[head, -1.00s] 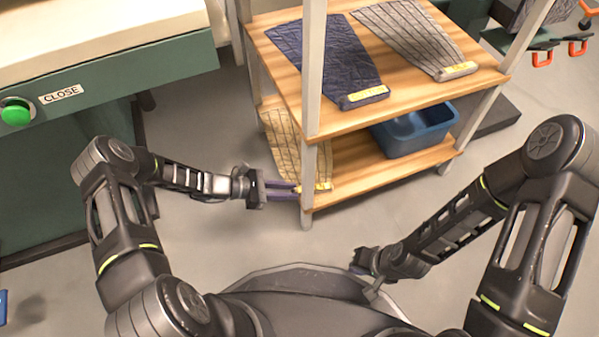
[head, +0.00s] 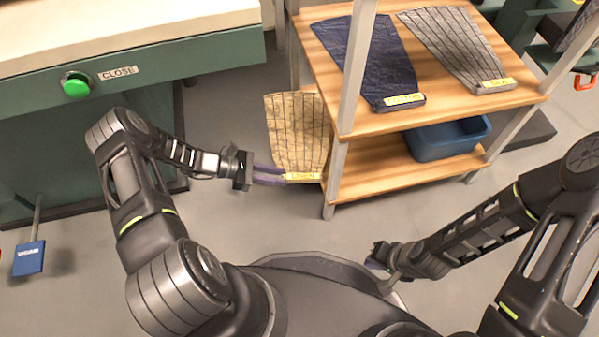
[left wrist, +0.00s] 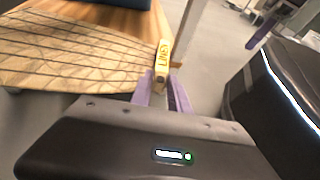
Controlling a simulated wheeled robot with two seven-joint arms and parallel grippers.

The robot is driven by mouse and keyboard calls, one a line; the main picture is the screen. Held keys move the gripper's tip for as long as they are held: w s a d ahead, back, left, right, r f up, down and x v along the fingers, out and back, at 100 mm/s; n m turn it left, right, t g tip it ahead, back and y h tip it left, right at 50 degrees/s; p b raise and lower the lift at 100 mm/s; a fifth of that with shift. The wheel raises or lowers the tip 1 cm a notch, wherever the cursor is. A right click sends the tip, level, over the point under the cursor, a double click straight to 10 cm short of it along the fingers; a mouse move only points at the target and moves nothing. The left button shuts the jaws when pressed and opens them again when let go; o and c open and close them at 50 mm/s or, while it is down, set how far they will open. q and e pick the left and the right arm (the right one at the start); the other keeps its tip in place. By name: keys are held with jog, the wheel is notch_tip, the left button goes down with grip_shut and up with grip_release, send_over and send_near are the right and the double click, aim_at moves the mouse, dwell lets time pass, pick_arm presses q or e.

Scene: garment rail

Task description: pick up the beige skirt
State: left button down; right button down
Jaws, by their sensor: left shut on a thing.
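The beige skirt (head: 294,130) has dark pleat lines and a yellow label strip at its waistband end. In the head view it lies flat at the left side of the rack, mostly out past the left post. My left gripper (head: 285,177) is shut on its labelled end. In the left wrist view the beige skirt (left wrist: 80,52) stretches left from the purple fingers (left wrist: 163,92), which pinch the label end. My right gripper (head: 378,262) is low near my base, away from the rack; its finger gap is not clear.
The wooden rack (head: 440,108) has grey posts. Its upper shelf bears a navy skirt (head: 368,55) and a grey skirt (head: 455,45); a blue bin (head: 447,140) stands on the lower shelf. A green machine (head: 200,60) stands left. Floor between it and the rack is open.

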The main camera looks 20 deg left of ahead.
pick_arm(q)
jog(key=s+a, duration=0.2)
jog(key=a, duration=0.4)
jog(key=shift+s, duration=0.15)
jog(key=shift+a, duration=0.1)
dwell(0.4)
